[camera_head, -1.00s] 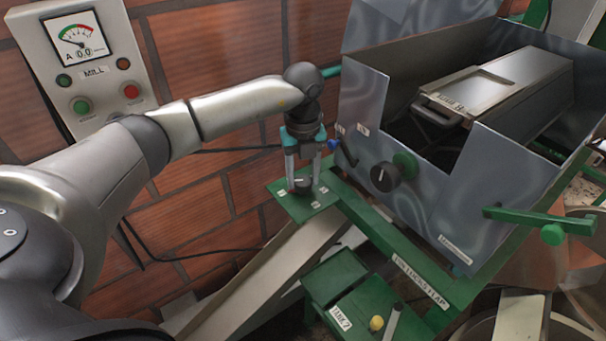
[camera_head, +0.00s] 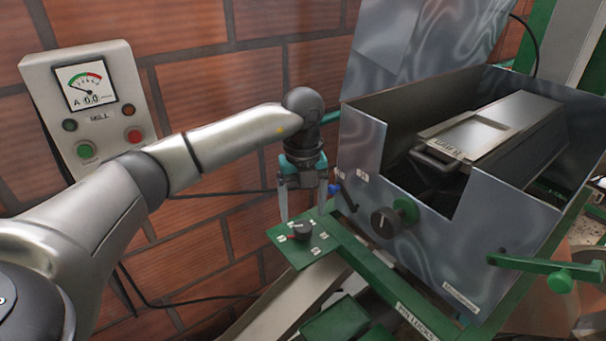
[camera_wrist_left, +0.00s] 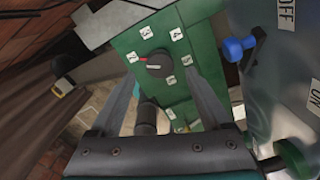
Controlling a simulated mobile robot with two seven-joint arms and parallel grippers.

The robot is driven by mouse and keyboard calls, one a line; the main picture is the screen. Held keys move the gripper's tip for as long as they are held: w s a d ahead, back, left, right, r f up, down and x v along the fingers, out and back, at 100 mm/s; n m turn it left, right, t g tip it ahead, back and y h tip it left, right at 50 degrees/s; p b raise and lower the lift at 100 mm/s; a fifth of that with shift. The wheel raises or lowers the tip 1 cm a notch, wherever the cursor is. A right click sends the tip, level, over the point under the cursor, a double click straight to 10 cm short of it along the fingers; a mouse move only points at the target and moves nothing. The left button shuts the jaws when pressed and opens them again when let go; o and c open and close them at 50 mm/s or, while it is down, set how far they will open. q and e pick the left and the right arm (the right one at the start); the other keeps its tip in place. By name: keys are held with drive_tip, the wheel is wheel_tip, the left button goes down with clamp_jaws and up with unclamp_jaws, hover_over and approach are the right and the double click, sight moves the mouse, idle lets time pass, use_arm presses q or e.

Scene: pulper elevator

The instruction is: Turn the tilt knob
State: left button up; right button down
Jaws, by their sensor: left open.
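The tilt knob is most likely the black knob (camera_head: 302,230) with a red pointer mark, on a small green plate (camera_head: 318,247) with white number labels around it. In the left wrist view the knob (camera_wrist_left: 158,63) lies just beyond the fingertips, its red mark toward the left. My left gripper (camera_head: 303,216) points down above the plate. Its two fingers are apart, with nothing between them, and their tips appear a little above the knob. They also show in the left wrist view (camera_wrist_left: 160,76). My right gripper is not in view.
A grey metal hopper (camera_head: 480,240) stands right of the plate, with another black knob (camera_head: 383,222), a blue-handled lever (camera_head: 335,189) and a green handle (camera_head: 545,268). A meter panel (camera_head: 95,105) is on the brick wall at left. A chute (camera_head: 290,295) runs below.

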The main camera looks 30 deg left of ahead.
sight(303, 225)
use_arm(q)
wheel_tip(303, 225, up, 11)
drive_tip(key=shift+r+b, duration=0.15)
drive_tip(key=shift+b, duration=0.3)
idle(0.3)
